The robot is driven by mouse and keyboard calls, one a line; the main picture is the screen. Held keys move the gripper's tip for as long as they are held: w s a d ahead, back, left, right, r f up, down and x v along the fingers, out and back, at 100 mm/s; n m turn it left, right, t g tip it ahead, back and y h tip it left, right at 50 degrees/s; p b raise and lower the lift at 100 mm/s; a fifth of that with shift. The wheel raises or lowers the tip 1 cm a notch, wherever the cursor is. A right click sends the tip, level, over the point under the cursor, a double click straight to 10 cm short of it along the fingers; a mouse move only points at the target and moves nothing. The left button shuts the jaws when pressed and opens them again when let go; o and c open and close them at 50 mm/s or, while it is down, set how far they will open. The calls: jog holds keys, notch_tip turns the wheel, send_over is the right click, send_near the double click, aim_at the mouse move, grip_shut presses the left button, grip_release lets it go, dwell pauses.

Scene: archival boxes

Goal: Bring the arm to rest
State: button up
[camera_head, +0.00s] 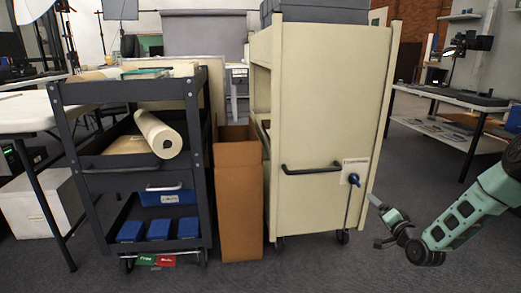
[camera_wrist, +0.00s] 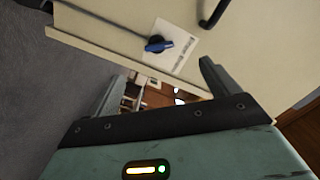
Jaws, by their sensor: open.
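My arm enters the head view from the right edge. My teal gripper (camera_head: 375,221) is to the right of the tall cream cabinet cart (camera_head: 332,110), low and apart from it. In the wrist view, the two fingers of my gripper (camera_wrist: 158,86) stand wide apart with nothing held between them. Beyond them, tilted in the picture, is the cream panel (camera_wrist: 255,40) with a white label and a blue knob (camera_wrist: 158,44). The blue knob also shows in the head view (camera_head: 354,179), on the cart's lower right.
A dark shelf cart (camera_head: 130,169) with a rolled sheet and blue boxes stands at left. A tall brown cardboard box (camera_head: 240,200) stands between the carts. A table (camera_head: 455,100) is behind my arm at right. Grey floor is open in front of the cream cart.

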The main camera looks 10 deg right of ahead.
jog(key=a+r+n+g+y+p, duration=0.1)
jog(key=a+r+n+g+y, duration=0.35)
jog(key=a, duration=0.95)
jog(key=s+a+r+n+g+h+p, duration=0.1)
jog(key=s+a+r+n+g, duration=0.1)
jog(key=s+a+r, duration=0.3)
jog(key=s+a+r+n+g, duration=0.2)
jog(key=s+a+n+g, duration=0.1)
jog(key=a, duration=0.5)
jog(key=s+a+r+n+g+h+p, duration=0.1)
jog(key=s+a+r+n+g, duration=0.15)
jog(key=s, duration=0.45)
jog(key=s+a+r+n+g, duration=0.1)
jog(key=s+a+r, duration=0.1)
jog(key=s+a, duration=0.35)
jog(key=s+d+r+n+g+h+p, duration=0.1)
jog(key=s+r+n+g, duration=0.15)
jog(key=s, duration=0.95)
jog(key=s+d+r+n+g+h+p, duration=0.1)
jog(key=s+r+n+g+h, duration=0.15)
jog(key=s, duration=0.95)
notch_tip(320, 180, up, 38)
jog(key=w+p, duration=0.1)
jog(key=p, duration=3.6)
jog(key=shift+a+r+m+y, duration=0.25)
jog(key=shift+m+y, duration=0.05)
